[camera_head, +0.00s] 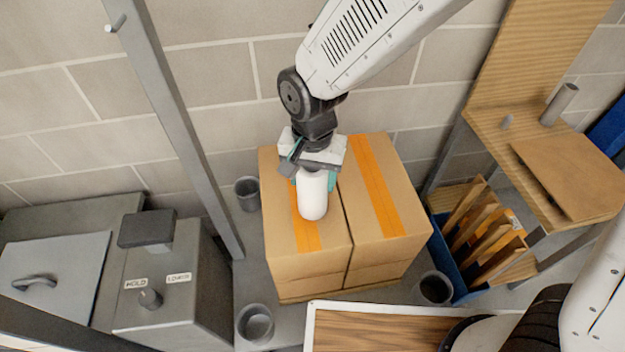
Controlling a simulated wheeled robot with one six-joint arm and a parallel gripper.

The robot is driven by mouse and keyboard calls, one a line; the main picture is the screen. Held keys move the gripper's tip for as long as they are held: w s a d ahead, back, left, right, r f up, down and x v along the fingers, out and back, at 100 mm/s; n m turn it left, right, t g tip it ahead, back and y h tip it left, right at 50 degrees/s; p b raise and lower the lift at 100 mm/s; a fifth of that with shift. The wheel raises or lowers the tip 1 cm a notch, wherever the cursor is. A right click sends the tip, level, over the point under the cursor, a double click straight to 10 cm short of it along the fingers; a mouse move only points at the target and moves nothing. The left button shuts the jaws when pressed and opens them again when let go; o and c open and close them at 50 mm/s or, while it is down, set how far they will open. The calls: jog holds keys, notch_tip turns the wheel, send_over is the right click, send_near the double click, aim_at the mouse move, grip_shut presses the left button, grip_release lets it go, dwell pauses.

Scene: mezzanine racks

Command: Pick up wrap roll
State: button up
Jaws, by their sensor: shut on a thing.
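The wrap roll (312,200) is a white cylinder with a rounded lower end, seen in the head view over the cardboard boxes. My gripper (315,178) comes down from above and is shut on its upper part. Teal finger pads show on either side of the roll. The top of the roll is hidden by the gripper. I cannot tell whether its lower end touches the box beneath.
Two taped cardboard boxes (392,215) stand side by side under my gripper. Grey cups (256,325) stand around them. A grey machine (160,290) is at left, with a metal post (185,130) beside it. A wooden shelf (545,150) and blue bin (445,262) are at right.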

jog(key=s+d+r, duration=0.2)
jog(key=s, duration=0.5)
jog(key=s+d+r, duration=0.2)
jog(key=s+r, duration=0.1)
jog(key=s, duration=0.5)
jog(key=shift+s+d, duration=0.2)
jog(key=o, duration=0.3)
